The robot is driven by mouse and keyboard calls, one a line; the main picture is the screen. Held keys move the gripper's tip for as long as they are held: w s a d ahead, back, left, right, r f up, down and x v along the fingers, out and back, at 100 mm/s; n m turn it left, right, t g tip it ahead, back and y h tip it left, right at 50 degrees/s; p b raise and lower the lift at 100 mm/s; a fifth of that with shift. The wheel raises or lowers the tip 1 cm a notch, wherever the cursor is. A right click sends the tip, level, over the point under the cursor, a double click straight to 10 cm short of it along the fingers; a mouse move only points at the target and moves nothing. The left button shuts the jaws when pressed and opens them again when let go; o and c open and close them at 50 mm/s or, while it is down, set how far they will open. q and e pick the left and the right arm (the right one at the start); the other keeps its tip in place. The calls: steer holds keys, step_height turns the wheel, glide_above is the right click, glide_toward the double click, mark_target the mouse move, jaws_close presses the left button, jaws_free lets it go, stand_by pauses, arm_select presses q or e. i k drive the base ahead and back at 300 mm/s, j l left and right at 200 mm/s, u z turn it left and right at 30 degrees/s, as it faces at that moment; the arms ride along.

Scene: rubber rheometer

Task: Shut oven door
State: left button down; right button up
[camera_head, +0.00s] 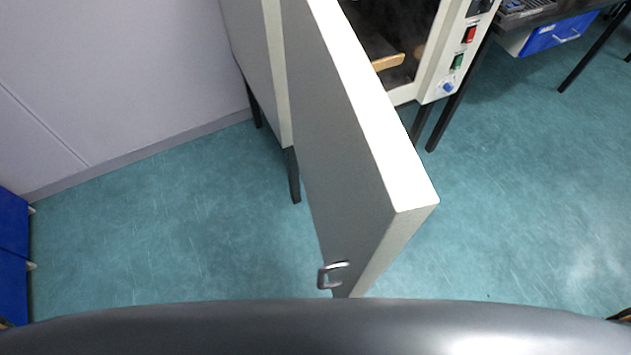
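The oven door (335,140) stands wide open, swung out from the oven (258,60) toward me. Its grey outer face is turned to the left, and its top edge is bright white. A metal handle (333,274) sits on that face near the door's free end. The oven opening (400,25) is dark, with a tan, wood-coloured piece (388,62) inside. The door's inner face is hidden. Neither gripper can be made out; only small dark and tan bits show at the lower left and right edges.
Right of the opening is a control panel with a red switch (470,34), a green switch (457,62) and a blue knob (448,87). A table with a blue drawer (560,33) stands at upper right. Blue cabinets (14,245) are at left. The teal floor (530,220) is clear around the door.

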mark_target(369, 191)
steer(key=k+j+z, duration=0.2)
steer(key=j, duration=0.15)
steer(key=k+j+z, duration=0.2)
steer(key=k+j, duration=0.35)
